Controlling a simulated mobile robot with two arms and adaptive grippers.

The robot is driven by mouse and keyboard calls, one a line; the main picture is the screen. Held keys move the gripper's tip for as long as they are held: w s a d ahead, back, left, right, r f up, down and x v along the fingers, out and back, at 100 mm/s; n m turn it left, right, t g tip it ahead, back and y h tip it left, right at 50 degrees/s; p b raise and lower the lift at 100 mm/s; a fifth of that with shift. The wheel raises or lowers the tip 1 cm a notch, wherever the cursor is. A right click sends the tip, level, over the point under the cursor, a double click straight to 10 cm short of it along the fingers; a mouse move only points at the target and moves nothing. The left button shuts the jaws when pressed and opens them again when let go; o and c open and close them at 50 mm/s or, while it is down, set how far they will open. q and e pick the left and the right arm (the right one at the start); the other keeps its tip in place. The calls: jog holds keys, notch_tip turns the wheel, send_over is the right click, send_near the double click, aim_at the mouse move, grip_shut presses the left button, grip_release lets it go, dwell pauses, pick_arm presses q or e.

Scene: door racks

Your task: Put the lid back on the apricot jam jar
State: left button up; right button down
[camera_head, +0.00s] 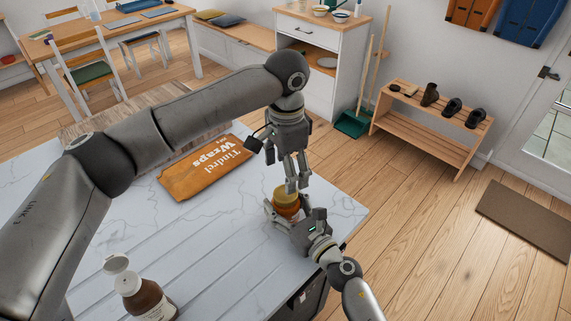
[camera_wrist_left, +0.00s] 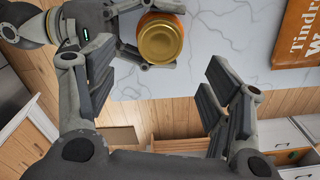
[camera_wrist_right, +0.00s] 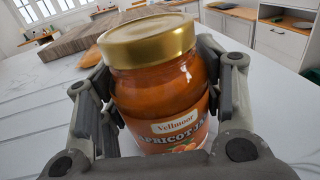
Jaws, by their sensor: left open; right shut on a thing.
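The apricot jam jar (camera_wrist_right: 165,100) stands at the counter's right edge, its label facing my right wrist camera. The gold lid (camera_wrist_right: 148,40) sits on top of the jar's mouth; I cannot tell whether it is screwed tight. In the left wrist view the lid (camera_wrist_left: 160,38) shows from above as a round gold disc. My right gripper (camera_head: 283,210) is shut around the jar's body, a finger on each side. My left gripper (camera_head: 297,182) is open and points down just above the lid, apart from it, with nothing between its fingers.
A brown bottle with a white cap (camera_head: 146,298) stands near the front left. A wooden board (camera_wrist_right: 100,35) lies farther back. The counter's middle is clear.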

aim_at(285, 207)
pick_arm(q)
jog(key=n, duration=0.1)
jog(key=r+n, duration=0.1)
jog(key=n, duration=0.1)
jog(key=shift+a, duration=0.1)
jog(key=shift+f, duration=4.05)
jog(key=c, duration=1.1)
jog(key=o, duration=1.2)
